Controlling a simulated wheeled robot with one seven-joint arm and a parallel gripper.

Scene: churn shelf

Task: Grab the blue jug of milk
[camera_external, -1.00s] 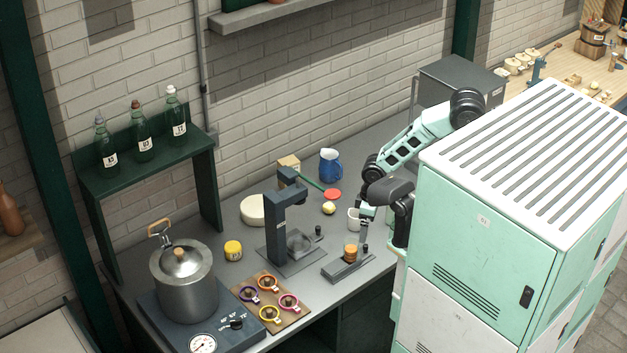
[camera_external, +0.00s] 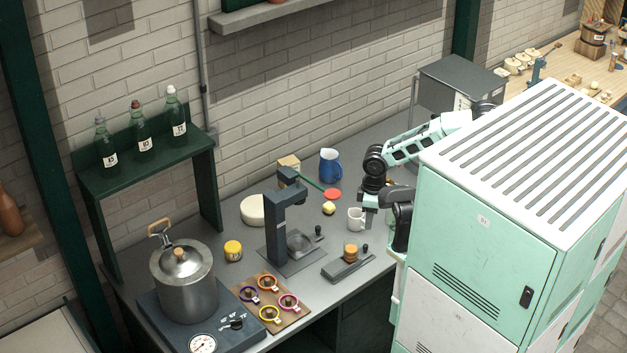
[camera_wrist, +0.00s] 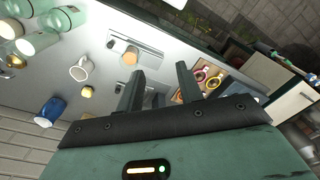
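The blue jug (camera_external: 330,166) stands upright on the grey bench near the back wall, with its white inside showing at the top. It also shows at the lower left of the wrist view (camera_wrist: 50,111). My gripper (camera_external: 370,208) is above the right part of the bench, in front of and to the right of the jug, and apart from it. In the wrist view my gripper (camera_wrist: 160,78) has its two dark fingers spread, with nothing held between them.
A white mug (camera_external: 356,218) stands close to my gripper. A red-ended utensil (camera_external: 332,194) and a small yellow item (camera_external: 328,208) lie in front of the jug. A dark press stand (camera_external: 276,230) is left of these. A grey box (camera_external: 460,82) stands at the back right.

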